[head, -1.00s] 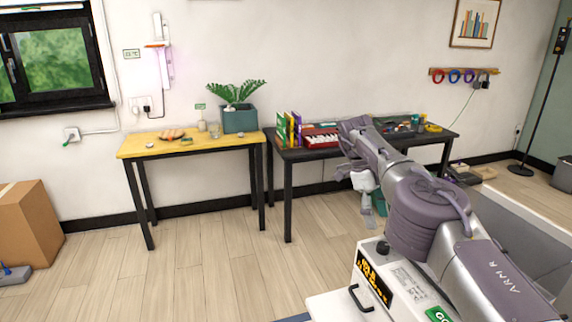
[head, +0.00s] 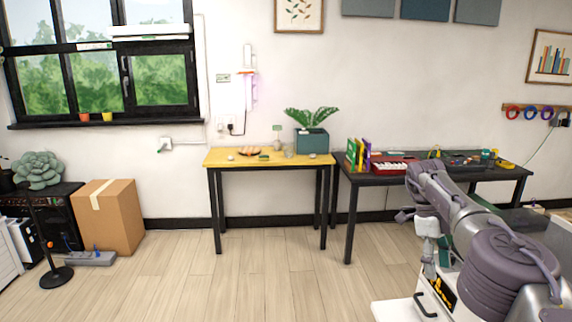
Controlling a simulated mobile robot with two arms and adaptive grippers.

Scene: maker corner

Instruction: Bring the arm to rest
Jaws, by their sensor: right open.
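My right arm (head: 480,245) comes in from the lower right, bent, with its wrist (head: 425,175) raised in front of the dark table. My right gripper (head: 429,268) hangs below the wrist, small and partly confused with the arm and background behind it. It is open, and I see nothing between its fingers. My left gripper is not in view.
A yellow-topped table (head: 225,158) stands at the wall with a planter (head: 311,141) on it. A dark table (head: 345,178) to its right holds books and a red keyboard (head: 393,165). A cardboard box (head: 112,220) stands left. The middle floor is clear.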

